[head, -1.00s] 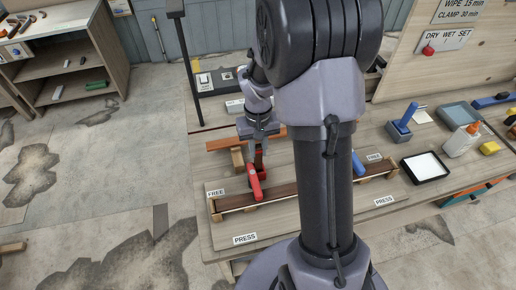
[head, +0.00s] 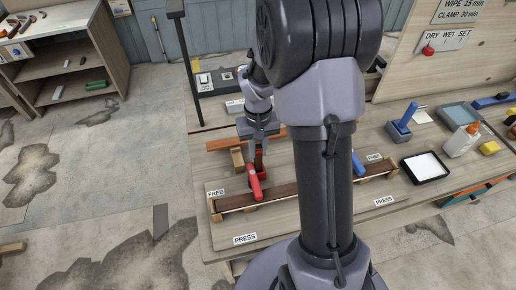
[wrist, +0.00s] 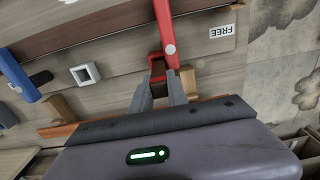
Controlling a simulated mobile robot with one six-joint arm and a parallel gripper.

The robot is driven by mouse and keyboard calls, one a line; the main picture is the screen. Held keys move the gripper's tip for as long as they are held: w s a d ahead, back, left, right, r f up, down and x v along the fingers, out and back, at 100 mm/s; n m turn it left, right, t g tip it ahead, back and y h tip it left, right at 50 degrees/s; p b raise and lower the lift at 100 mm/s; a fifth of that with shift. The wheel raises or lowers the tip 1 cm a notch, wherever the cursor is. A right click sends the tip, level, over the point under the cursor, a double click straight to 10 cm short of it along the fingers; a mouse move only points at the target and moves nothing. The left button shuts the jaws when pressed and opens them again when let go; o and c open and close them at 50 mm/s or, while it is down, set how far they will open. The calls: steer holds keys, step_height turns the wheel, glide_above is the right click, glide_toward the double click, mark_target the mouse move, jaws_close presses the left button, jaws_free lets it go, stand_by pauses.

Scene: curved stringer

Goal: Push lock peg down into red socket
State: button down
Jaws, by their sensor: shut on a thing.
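A red lever (head: 255,184) lies across the long dark brown curved strip (head: 285,192); it also shows in the wrist view (wrist: 166,22), with a pale round pivot. The red socket (wrist: 153,59) is a small square frame beside the lever's near end. My gripper (wrist: 160,90) points down at this socket, its fingers shut on a small dark reddish piece, seemingly the lock peg (wrist: 158,79). The peg is mostly hidden between the fingers; I cannot tell how deep it sits. In the head view my gripper (head: 259,150) is just behind the red lever.
A blue lever (wrist: 20,72) and a white square socket (wrist: 84,74) stand to the left in the wrist view. Wooden posts (wrist: 61,109) flank the gripper. A black tray (head: 424,167) and a glue bottle (head: 462,139) lie right on the bench. FREE and PRESS labels (head: 245,239) mark the board.

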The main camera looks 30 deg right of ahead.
mark_target(258, 157)
steer(key=shift+f+b, duration=1.55)
steer(key=shift+f, duration=0.35)
steer(key=c, duration=1.2)
jaws_free()
step_height(258, 157, up, 18)
steer(key=p, duration=0.6)
steer(key=shift+f, duration=0.25)
